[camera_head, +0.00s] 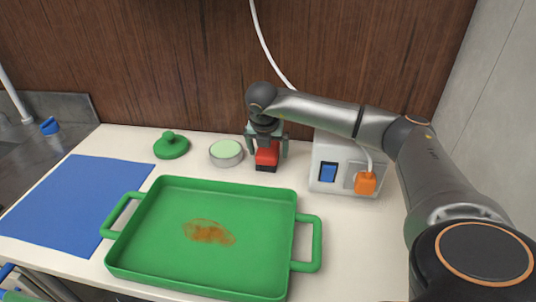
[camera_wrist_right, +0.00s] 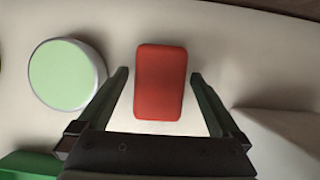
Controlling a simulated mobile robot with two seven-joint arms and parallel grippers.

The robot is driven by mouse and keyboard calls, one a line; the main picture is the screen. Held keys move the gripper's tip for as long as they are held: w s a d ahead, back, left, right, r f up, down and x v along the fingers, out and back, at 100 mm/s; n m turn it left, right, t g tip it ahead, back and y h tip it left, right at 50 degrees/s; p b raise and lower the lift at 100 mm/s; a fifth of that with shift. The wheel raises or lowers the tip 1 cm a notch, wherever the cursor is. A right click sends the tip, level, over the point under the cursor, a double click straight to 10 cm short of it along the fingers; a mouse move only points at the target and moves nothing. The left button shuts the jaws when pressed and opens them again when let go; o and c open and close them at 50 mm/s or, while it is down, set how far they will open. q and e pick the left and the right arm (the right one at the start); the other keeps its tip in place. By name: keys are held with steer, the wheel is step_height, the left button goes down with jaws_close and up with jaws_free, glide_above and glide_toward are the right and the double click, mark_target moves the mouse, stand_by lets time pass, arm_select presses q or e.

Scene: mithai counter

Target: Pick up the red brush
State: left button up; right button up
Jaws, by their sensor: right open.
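The red brush (camera_head: 266,156) stands on the white counter behind the green tray, with a red top and a dark lower part. My right gripper (camera_head: 267,150) is above and around it, pointing down, with one finger on each side. In the right wrist view the brush (camera_wrist_right: 160,82) shows as a red rounded block between the two open fingers of my right gripper (camera_wrist_right: 160,85). Gaps show on both sides, so the fingers do not seem to touch it. My left gripper is not in view.
The green tray (camera_head: 166,187) with a brown stain lies in front. A round tin (camera_head: 226,153) with a pale green top and a green lid (camera_head: 171,146) stand to the left. A white box (camera_head: 335,177) with an orange plug (camera_head: 365,183) is right. A blue mat (camera_head: 75,205) lies left.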

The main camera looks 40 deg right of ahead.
steer(key=c, duration=1.3)
steer(key=shift+c, duration=0.2)
